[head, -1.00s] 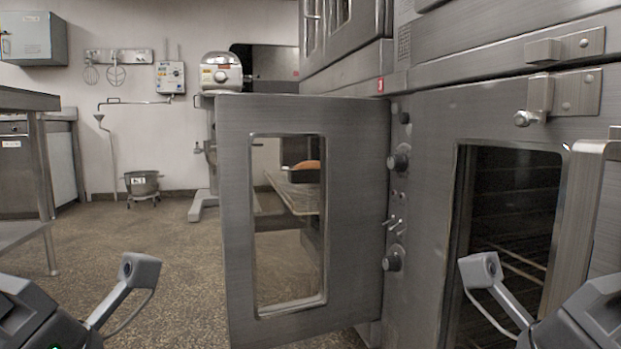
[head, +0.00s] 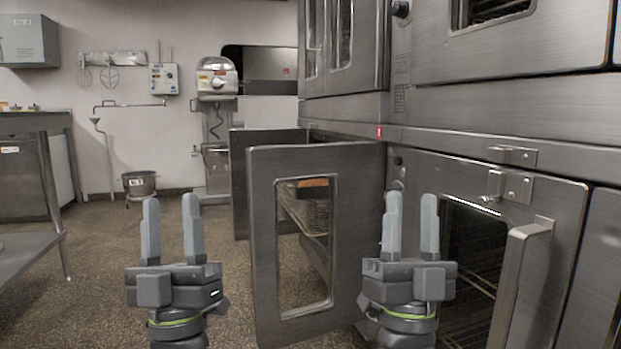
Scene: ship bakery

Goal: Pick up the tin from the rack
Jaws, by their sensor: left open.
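A wire rack (head: 307,214) stands out of an oven and shows through the window of an open oven door. Part of a brown loaf (head: 313,183) shows on it through the same glass. The tin around the loaf is mostly hidden by the door frame, and I cannot make out its outline. My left gripper (head: 171,215) is open and empty, fingers up, over the floor left of the door. My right gripper (head: 411,215) is open and empty, in front of the ovens right of the door. Both are apart from the rack, nearer to me.
The open oven door (head: 262,240) stands between me and the rack. Another open door (head: 239,185) is behind it. A closed oven door with a long handle (head: 515,275) is at right. A steel table (head: 30,250) is at left. The floor (head: 110,260) between is clear.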

